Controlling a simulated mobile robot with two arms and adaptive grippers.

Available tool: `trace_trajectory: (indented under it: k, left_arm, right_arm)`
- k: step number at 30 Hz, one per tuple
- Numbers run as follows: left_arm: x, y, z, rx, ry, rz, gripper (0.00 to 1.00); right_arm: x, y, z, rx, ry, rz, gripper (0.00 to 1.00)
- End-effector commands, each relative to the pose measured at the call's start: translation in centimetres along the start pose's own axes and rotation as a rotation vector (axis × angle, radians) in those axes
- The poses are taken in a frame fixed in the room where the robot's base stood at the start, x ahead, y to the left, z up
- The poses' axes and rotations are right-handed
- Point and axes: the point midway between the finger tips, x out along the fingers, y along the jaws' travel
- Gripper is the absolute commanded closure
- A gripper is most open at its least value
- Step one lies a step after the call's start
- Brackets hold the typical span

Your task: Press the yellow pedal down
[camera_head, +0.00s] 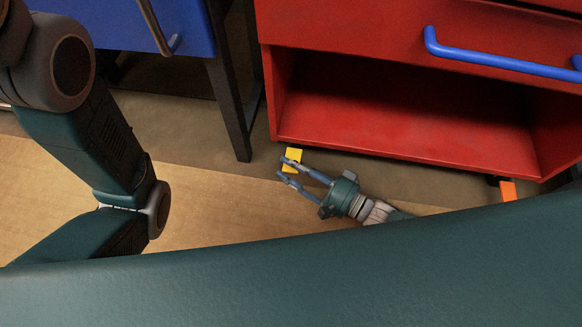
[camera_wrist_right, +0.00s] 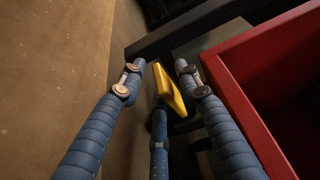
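The yellow pedal (camera_head: 294,155) is a small flat yellow plate low at the front left corner of the red cabinet. It also shows in the right wrist view (camera_wrist_right: 170,90), tilted between the fingers. My right gripper (camera_head: 282,168) is open, its blue fingers spread at the pedal. In the wrist view (camera_wrist_right: 159,65) two fingers flank the pedal, and a third blue finger reaches up to its lower edge. I cannot tell whether any finger touches it. Only links of my left arm show; its gripper is out of view.
The red cabinet (camera_head: 400,105) with a blue handle (camera_head: 500,62) stands right behind the pedal. A blue unit on dark legs (camera_head: 228,105) is to the left. An orange piece (camera_head: 507,191) sits under the cabinet's right end. Floor left of the gripper is clear.

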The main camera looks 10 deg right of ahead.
Motion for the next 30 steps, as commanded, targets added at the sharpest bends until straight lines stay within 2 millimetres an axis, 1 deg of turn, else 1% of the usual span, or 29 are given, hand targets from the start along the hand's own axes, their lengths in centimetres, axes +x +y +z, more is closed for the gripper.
trace_trajectory:
  k: [2, 3, 7, 8, 14, 17, 21, 24, 29, 30]
  left_arm:
    - [0.0, 0.0, 0.0, 0.0, 0.0, 0.0, 0.6]
    - [0.0, 0.0, 0.0, 0.0, 0.0, 0.0, 0.6]
    - [0.0, 0.0, 0.0, 0.0, 0.0, 0.0, 0.6]
    - [0.0, 0.0, 0.0, 0.0, 0.0, 0.0, 0.6]
    - [0.0, 0.0, 0.0, 0.0, 0.0, 0.0, 0.6]
    - [-0.6, 0.1, -0.2, 0.0, 0.001, 0.001, 0.6]
    - [-1.8, 0.4, -0.6, 0.0, 0.001, 0.001, 0.6]
    - [-1.6, 0.3, -0.5, 0.0, -0.002, 0.0, 0.6]
    - [-1.6, 0.3, -0.5, 0.0, -0.002, 0.0, 0.6]
    - [-1.6, 0.3, -0.5, 0.0, -0.002, 0.0, 0.6]
  right_arm:
    - [0.0, 0.0, 0.0, 0.0, 0.0, 0.0, 0.67]
    - [0.0, 0.0, 0.0, 0.0, 0.0, 0.0, 0.71]
    - [0.0, 0.0, 0.0, 0.0, 0.0, 0.0, 0.97]
    - [0.0, 0.0, 0.0, 0.0, 0.0, 0.0, 1.0]
    - [0.0, 0.0, 0.0, -0.001, 0.0, 0.0, 1.0]
    - [0.0, 0.5, 0.0, -0.025, 0.001, -0.011, 1.0]
    - [0.0, 1.1, -0.1, -0.103, 0.001, -0.043, 1.0]
    - [0.0, 0.8, -0.1, -0.117, 0.0, -0.048, 1.0]
    - [0.0, 0.8, -0.1, -0.116, 0.0, -0.046, 1.0]
    - [0.0, 0.8, -0.1, -0.115, 0.0, -0.046, 0.79]
